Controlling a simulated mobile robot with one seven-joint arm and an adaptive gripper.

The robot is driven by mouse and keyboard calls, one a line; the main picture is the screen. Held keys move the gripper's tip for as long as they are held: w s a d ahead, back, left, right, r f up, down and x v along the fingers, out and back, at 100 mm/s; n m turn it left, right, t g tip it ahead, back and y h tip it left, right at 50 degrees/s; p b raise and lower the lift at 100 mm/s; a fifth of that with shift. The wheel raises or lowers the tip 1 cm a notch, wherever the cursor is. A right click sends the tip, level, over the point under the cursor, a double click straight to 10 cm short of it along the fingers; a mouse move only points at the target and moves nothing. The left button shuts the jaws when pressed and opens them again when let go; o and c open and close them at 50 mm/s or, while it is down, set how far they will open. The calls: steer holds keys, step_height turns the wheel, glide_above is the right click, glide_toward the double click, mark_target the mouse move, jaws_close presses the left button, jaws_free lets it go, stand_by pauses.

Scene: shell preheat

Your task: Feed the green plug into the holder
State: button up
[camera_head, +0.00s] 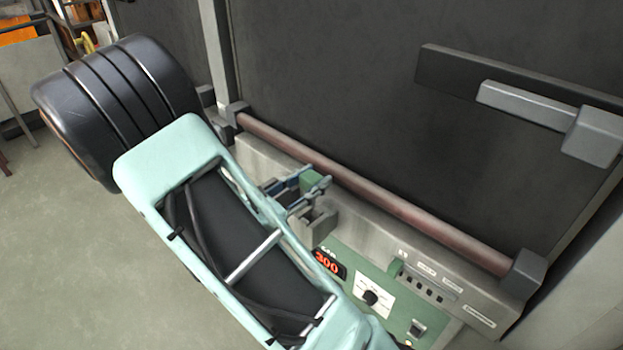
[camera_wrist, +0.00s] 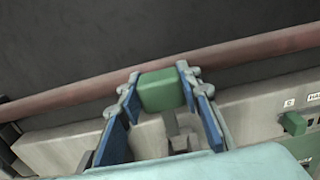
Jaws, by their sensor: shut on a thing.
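The green plug (camera_head: 311,180) is between the fingertips of my gripper (camera_head: 306,188), which is shut on it. In the wrist view the plug (camera_wrist: 161,91) shows as a green block between the blue-padded fingers of my gripper (camera_wrist: 158,82). The holder appears to be the grey bracket (camera_head: 313,225) on the front of the machine, just below the plug in the head view. In the wrist view part of the holder (camera_wrist: 180,140) shows below and behind the plug. The plug looks apart from the holder, though the exact gap is hard to tell.
A reddish-brown bar (camera_head: 380,205) runs along the machine just behind my gripper. A green control panel (camera_head: 385,290) with a red "300" display (camera_head: 330,264), a knob (camera_head: 370,297) and a switch lies to the right. A dark door with a grey handle (camera_head: 530,105) rises behind.

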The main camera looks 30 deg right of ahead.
mark_target(311, 204)
steer(key=shift+f+b, duration=2.95)
steer(key=shift+f, duration=1.1)
steer(key=o, duration=1.3)
steer(key=v, duration=1.2)
